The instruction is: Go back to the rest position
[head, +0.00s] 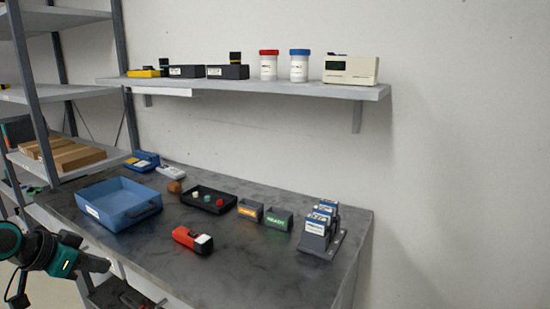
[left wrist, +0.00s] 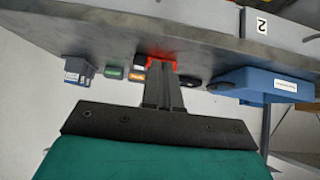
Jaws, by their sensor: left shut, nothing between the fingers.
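My left gripper (head: 97,263) is at the lower left of the head view, beside the left front edge of the grey table (head: 260,270) and apart from everything on it. Its fingers are together with nothing between them, as the left wrist view (left wrist: 160,75) also shows. The wrist view sees the table from the side and upside down. My right gripper is in neither view.
The table holds a blue tray (head: 120,222), a red device (head: 192,240), a black tray (head: 222,209), small orange (head: 249,212) and green-labelled (head: 279,220) bins, and a grey stand (head: 318,240). A metal rack (head: 60,100) stands left. A wall shelf (head: 250,87) hangs above.

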